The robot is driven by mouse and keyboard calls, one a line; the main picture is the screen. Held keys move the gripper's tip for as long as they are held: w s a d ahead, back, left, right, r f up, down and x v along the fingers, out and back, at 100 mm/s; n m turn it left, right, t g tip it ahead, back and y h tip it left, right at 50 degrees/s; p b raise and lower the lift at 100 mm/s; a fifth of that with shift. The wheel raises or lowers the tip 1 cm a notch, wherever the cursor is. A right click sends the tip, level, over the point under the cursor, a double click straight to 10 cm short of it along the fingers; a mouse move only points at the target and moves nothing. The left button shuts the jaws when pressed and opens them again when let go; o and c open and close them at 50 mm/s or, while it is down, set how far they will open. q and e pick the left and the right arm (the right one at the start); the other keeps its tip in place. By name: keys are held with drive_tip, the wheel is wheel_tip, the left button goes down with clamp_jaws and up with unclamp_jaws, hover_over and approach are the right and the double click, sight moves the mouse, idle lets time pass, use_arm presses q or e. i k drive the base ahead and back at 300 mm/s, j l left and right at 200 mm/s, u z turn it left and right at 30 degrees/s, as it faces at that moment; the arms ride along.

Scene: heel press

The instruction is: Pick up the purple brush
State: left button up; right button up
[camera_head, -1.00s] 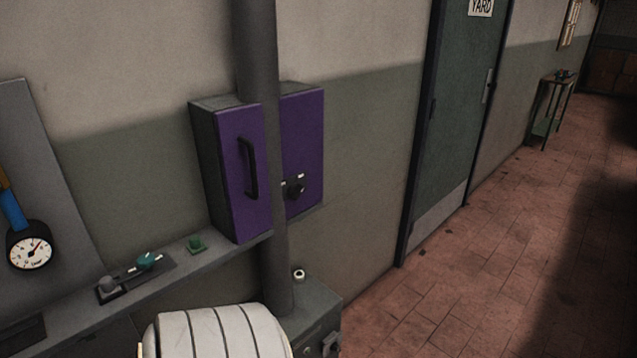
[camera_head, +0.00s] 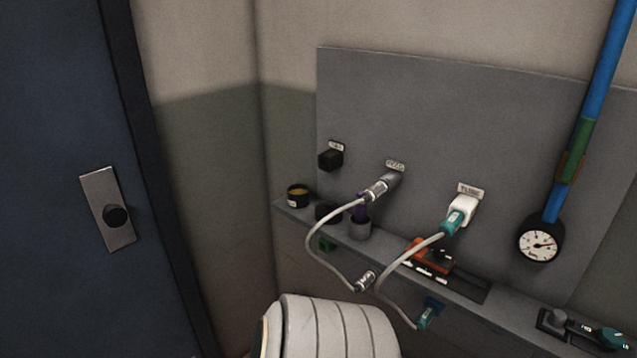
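Neither of my grippers is in view.
A grey wall panel carries a metal connector (camera_head: 377,190), a white plug (camera_head: 463,208), a black knob (camera_head: 331,159) and a gauge (camera_head: 541,244). A black jar (camera_head: 298,195) and an orange-red device (camera_head: 429,252) sit on the ledge. A dark blue door (camera_head: 55,120) stands left.

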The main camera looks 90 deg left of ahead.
sight(360, 212)
drive_tip(key=u, duration=2.4)
drive_tip(key=j, duration=0.25)
drive_tip(key=i+u, duration=0.05)
